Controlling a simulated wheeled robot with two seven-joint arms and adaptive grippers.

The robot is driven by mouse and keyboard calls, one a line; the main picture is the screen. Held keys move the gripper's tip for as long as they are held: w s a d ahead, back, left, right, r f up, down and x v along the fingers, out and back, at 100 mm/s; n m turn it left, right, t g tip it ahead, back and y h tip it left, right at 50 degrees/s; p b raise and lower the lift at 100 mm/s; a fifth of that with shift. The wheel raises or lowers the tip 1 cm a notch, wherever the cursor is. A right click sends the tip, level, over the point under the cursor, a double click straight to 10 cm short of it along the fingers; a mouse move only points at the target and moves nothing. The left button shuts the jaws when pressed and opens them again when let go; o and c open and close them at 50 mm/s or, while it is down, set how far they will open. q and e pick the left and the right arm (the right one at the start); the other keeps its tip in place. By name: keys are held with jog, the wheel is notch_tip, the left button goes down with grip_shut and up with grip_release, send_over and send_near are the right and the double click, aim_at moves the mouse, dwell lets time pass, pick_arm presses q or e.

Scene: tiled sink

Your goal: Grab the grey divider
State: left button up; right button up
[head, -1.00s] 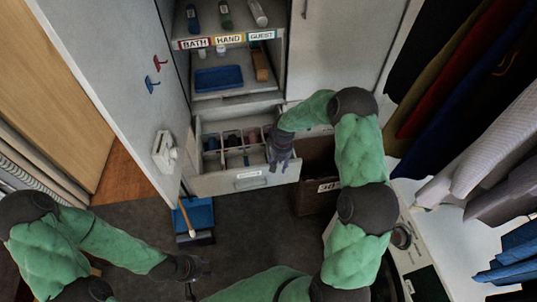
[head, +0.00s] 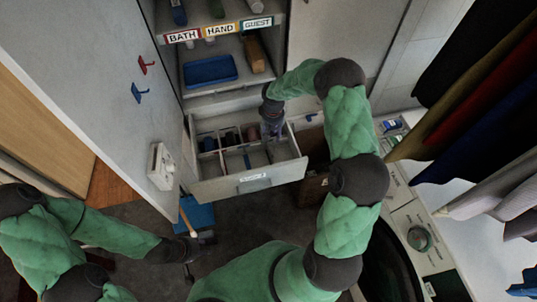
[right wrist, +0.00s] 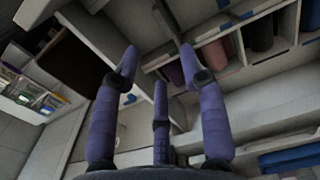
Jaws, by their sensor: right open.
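The open drawer (head: 255,181) holds light dividing walls and several dark rolled items in its left and back compartments. My right gripper (head: 272,130) points down over the drawer's right back part. In the right wrist view its purple fingers (right wrist: 158,62) are spread and nothing is clamped between them. A dark grey bar, probably the grey divider (right wrist: 170,22), lies just beyond and between the fingertips. In the head view I cannot pick that divider out for certain. My left gripper (head: 190,252) is low at the left, over the floor, away from the drawer; its fingers are too dark to read.
A shelf with BATH, HAND and GUEST labels (head: 218,29) and a blue tray (head: 210,70) is above the drawer. The open cabinet door (head: 95,75) stands left. A blue dustpan (head: 196,214) lies on the floor. A brown box (head: 312,188) is right of the drawer.

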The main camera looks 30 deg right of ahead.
jog(key=b, duration=0.6)
send_over(271, 149)
notch_tip(271, 149, down, 6)
jog(key=shift+d+f, duration=0.1)
jog(key=shift+f, duration=0.15)
notch_tip(271, 149, down, 6)
jog(key=shift+r+b, duration=0.15)
jog(key=shift+b, duration=0.35)
notch_tip(271, 149, down, 5)
jog(key=shift+d+f+b, duration=0.1)
jog(key=shift+b, duration=0.65)
grip_shut()
